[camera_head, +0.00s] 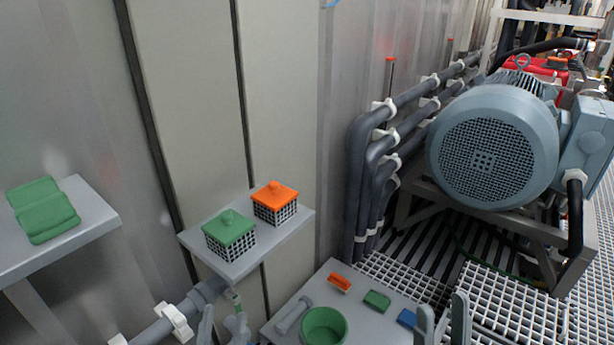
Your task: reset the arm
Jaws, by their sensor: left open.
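My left gripper (221,325) shows at the bottom edge, left of the middle, with its fingers apart and nothing seen between them. It appears in front of the lower wall, below the small shelf. My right gripper (442,320) shows at the bottom edge, right of the middle. Its two grey fingers stand upright and apart, with no object seen between them. It is at the right end of the low grey table (352,322). Both arms are mostly cut off by the bottom edge of the picture.
A wall shelf (262,262) holds a green-lidded basket (229,234) and an orange-lidded basket (275,202). The low table bears a green cup (324,327) and small orange, green and blue blocks. A large motor (493,147) and pipes (365,165) stand behind.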

